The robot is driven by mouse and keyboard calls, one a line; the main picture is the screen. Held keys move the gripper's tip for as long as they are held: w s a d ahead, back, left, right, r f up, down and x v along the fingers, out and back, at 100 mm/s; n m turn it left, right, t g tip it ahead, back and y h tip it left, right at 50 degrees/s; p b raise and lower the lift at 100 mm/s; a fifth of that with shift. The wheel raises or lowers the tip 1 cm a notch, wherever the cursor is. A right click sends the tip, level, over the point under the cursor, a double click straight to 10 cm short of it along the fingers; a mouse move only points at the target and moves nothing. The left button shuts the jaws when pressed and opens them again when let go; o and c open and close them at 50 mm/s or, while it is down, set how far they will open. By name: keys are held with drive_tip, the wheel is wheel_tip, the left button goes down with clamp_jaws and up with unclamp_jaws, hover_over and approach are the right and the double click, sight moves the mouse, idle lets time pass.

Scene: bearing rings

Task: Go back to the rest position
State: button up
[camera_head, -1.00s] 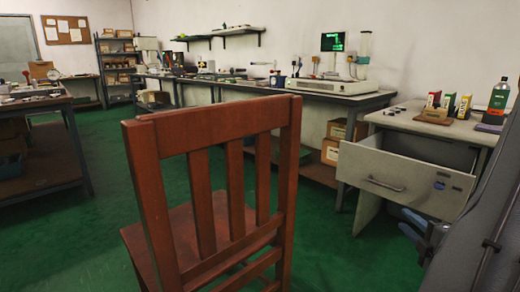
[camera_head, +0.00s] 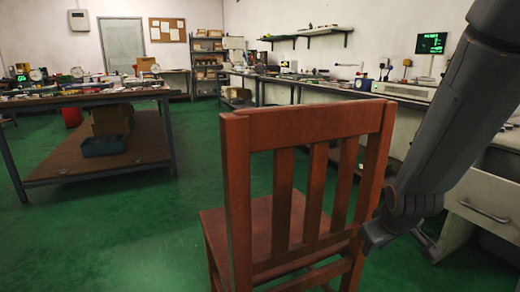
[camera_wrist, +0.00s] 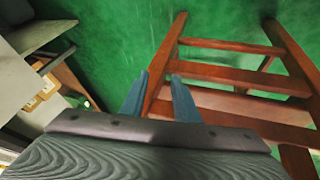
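My gripper (camera_wrist: 160,78) shows in the wrist view as two blue fingers set apart, with nothing held between them. It points down toward the floor beside a brown wooden chair (camera_wrist: 245,77). A chair post shows beyond the fingertips, and I cannot tell the distance. In the head view my dark grey arm hangs down at the right, its lower end close to the right side of the chair's back (camera_head: 305,124).
A desk drawer with a handle (camera_head: 485,211) stands at the right, partly behind my arm. A long workbench (camera_head: 300,82) runs along the right wall. A table with a lower shelf (camera_head: 95,165) stands at the left. Green floor (camera_head: 120,240) is clear left of the chair.

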drive_tip(key=s+a+r+n+g+y, duration=0.1)
drive_tip(key=s+a+r+g, duration=0.1)
drive_tip(key=s+a, duration=0.7)
drive_tip(key=s+a+r+n+g+y, duration=0.15)
drive_tip(key=s+a, duration=0.35)
drive_tip(key=a, duration=0.8)
drive_tip(key=s+a+r+n+g, duration=0.1)
drive_tip(key=s+a+n+g, duration=0.1)
drive_tip(key=s+a, duration=0.7)
drive_tip(key=w+d+r+m+p, duration=0.1)
drive_tip(key=d+r+m+p, duration=0.2)
drive_tip(key=d+r+p, duration=0.6)
drive_tip(key=d+r+m+h+p, duration=0.1)
drive_tip(key=d+r+m+p, duration=0.3)
drive_tip(key=d+r+p, duration=0.6)
wheel_tip(320, 180, up, 8)
drive_tip(key=p, duration=1.1)
drive_tip(key=shift+w, duration=0.35)
drive_tip(key=shift+d+f+m, duration=0.1)
drive_tip(key=shift+d+m, duration=0.1)
drive_tip(key=shift+m, duration=0.05)
